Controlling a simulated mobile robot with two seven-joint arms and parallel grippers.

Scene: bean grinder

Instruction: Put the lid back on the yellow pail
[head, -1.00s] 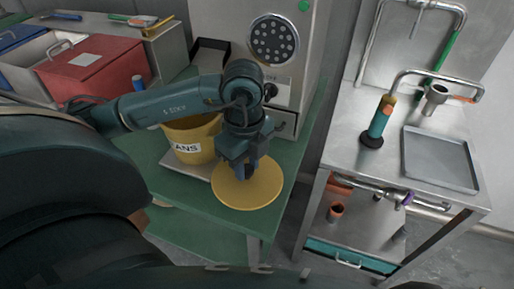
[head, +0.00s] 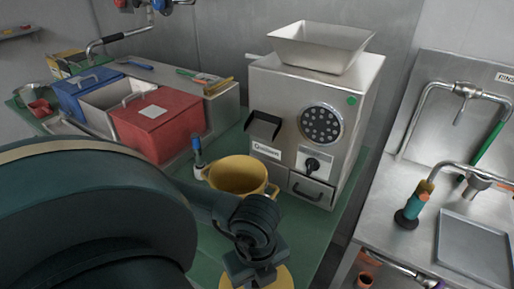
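The flat round yellow lid (head: 284,279) is at the bottom edge of the head view, partly cut off and partly covered by my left gripper (head: 254,278). My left gripper points down at the middle of the lid and appears shut on it; its fingertips are hidden or out of frame. The lid is apart from the pail, on the near side of it. My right gripper is not in view.
The steel grinder (head: 345,110) with its hopper stands behind the pail. A red-lidded bin (head: 158,125) and a blue bin (head: 85,92) are to the left. A bottle-like object (head: 198,158) stands beside the pail. A steel sink bench (head: 400,240) is across a gap at right.

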